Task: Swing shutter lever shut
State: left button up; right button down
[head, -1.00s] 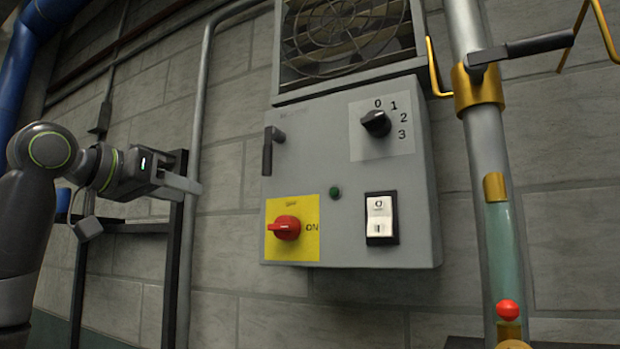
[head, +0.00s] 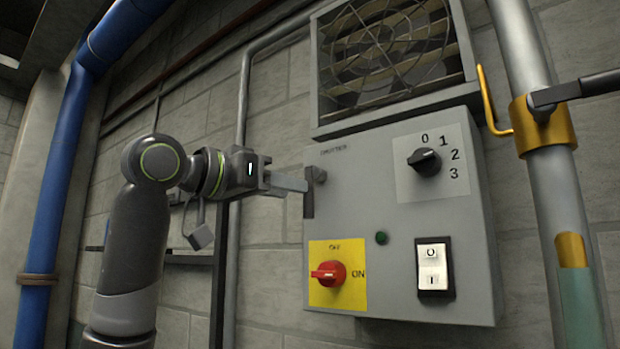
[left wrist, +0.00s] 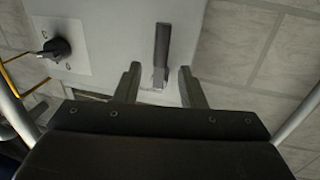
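The shutter lever (head: 309,195) is a dark handle hanging down from its pivot at the upper left of the grey control box (head: 450,250). Lettering that seems to read "SHUTTER" is above it. My left gripper (head: 303,186) is level with the lever's upper part, its finger pointing at it from the left. In the left wrist view the lever (left wrist: 162,45) lies between the two spread fingers of my left gripper (left wrist: 160,76), with gaps on both sides. The fingers appear not to touch it. My right gripper is not in view.
The box also carries a black rotary knob (head: 425,162), a red switch on a yellow plate (head: 328,273), a green button (head: 381,238) and a white rocker switch (head: 433,267). A fan grille (head: 390,50) is above. A pipe (head: 530,80) with a yellow collar stands right.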

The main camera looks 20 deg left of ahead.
aim_at(309, 194)
pick_arm(q)
jog(key=p+x, duration=0.2)
jog(key=x, duration=0.4)
jog(key=shift+s, duration=0.1)
jog(key=shift+c, duration=0.4)
grip_shut()
